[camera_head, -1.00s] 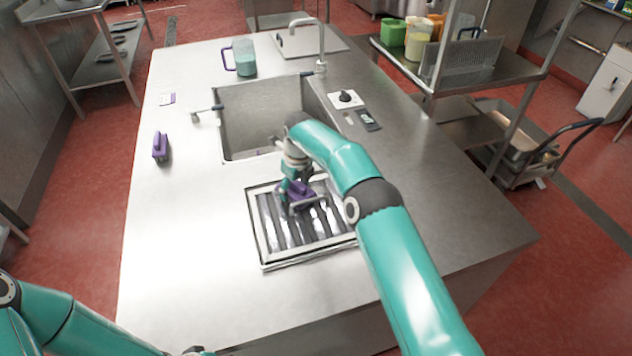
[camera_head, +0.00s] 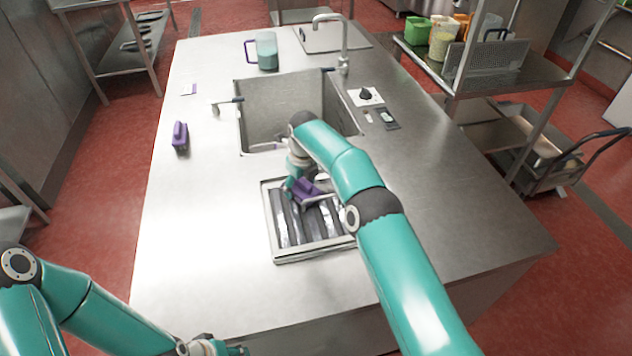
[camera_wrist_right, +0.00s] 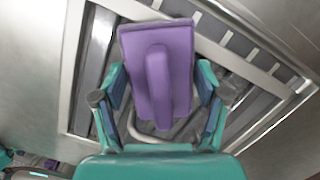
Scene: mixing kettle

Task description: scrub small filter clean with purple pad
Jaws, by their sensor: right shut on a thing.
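The small filter (camera_head: 290,226) is a square metal frame with dark slats, lying flat on the steel counter in front of the sink. My right gripper (camera_head: 294,184) is over its far part, shut on a purple pad (camera_head: 307,190). In the right wrist view the purple pad (camera_wrist_right: 157,68) sits between the two fingers of the gripper (camera_wrist_right: 160,98), with the filter's slats (camera_wrist_right: 98,62) behind it. I cannot tell whether the pad touches the slats. My left gripper (camera_head: 222,349) is at the bottom edge, mostly cut off; its fingers cannot be made out.
Another purple pad (camera_head: 180,137) stands on the counter's left. The sink (camera_head: 275,105) lies behind the filter, with a tap (camera_head: 343,45) and a jug (camera_head: 266,50) beyond. A control knob (camera_head: 366,95) is right of the sink. The counter's front left is clear.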

